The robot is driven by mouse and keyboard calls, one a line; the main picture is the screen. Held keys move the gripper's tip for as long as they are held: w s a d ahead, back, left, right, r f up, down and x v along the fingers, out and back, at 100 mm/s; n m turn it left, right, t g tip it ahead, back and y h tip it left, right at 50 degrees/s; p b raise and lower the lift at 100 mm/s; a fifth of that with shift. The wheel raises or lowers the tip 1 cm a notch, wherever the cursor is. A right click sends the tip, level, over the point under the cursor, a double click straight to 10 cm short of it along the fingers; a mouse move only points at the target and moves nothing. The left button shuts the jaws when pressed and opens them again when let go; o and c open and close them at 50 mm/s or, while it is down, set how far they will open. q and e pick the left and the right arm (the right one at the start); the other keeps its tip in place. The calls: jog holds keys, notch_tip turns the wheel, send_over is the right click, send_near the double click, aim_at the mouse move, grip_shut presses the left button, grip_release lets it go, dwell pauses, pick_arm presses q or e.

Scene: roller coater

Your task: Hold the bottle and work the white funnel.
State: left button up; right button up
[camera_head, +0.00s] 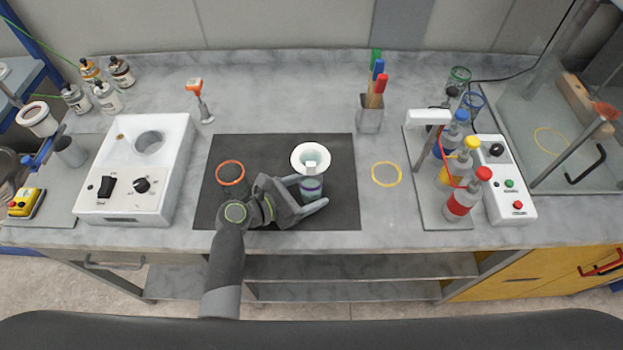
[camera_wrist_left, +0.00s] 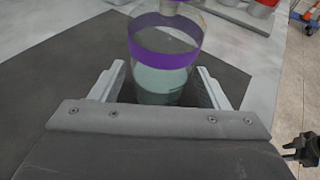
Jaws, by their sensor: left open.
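The white funnel (camera_head: 310,158) sits on top of the bottle, with its wide mouth facing up. The bottle (camera_head: 311,187) stands upright on the dark mat. In the left wrist view, the clear bottle (camera_wrist_left: 165,70) has a purple band and pale liquid; its top is cut off by the frame. My left gripper (camera_head: 307,193) comes in low from the left, with its open fingers on either side of the bottle. The left wrist view shows the bottle between the open fingers. I cannot tell whether either finger touches it.
The dark mat (camera_head: 270,150) also carries an orange ring (camera_head: 230,172). A yellow ring (camera_head: 387,174) lies to its right. A white device (camera_head: 140,170) stands at left, and wash bottles (camera_head: 463,195) with a control box (camera_head: 505,180) at right. A marker holder (camera_head: 370,115) stands behind.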

pick_arm(q)
jog(key=c, duration=0.9)
dwell(1.1)
